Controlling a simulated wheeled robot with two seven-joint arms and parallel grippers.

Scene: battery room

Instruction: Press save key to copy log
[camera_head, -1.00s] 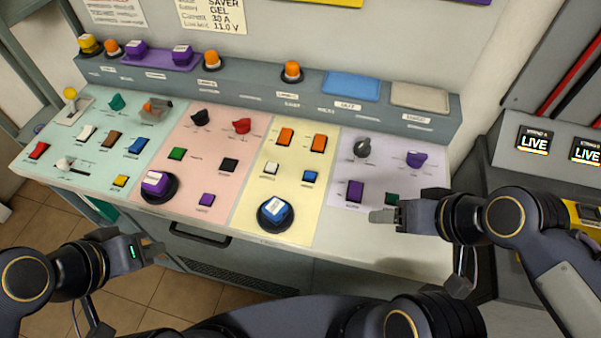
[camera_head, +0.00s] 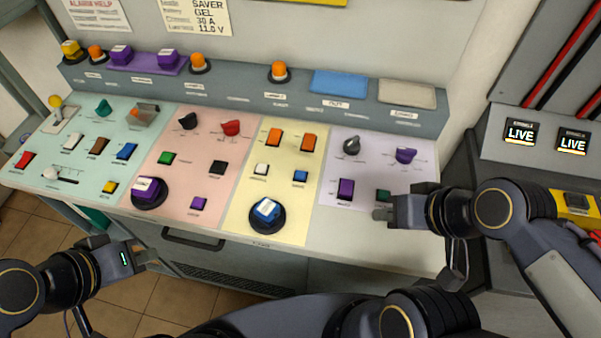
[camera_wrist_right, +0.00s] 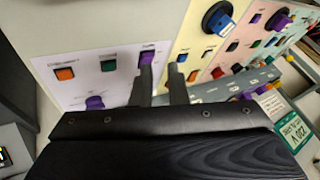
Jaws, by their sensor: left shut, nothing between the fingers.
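The sloped console carries coloured panels of keys; their labels are too small to read, so I cannot tell which is the save key. On the lilac panel are a purple key (camera_head: 346,188) and a green key (camera_head: 383,196); both show in the right wrist view, purple (camera_wrist_right: 147,57) and green (camera_wrist_right: 107,66), with an orange key (camera_wrist_right: 65,73). My right gripper (camera_head: 381,214) is over the console's front edge, just below the green key; its fingers (camera_wrist_right: 163,72) stand apart and empty. My left gripper (camera_head: 150,256) is shut and empty in front of the console, below the purple round button (camera_head: 149,192).
A blue round button (camera_head: 267,214) sits on the yellow panel. Knobs, a lever (camera_head: 56,103) and orange lamps (camera_head: 278,71) rise from the console. A drawer handle (camera_head: 193,240) is on its front. A cabinet with LIVE displays (camera_head: 520,133) stands at right.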

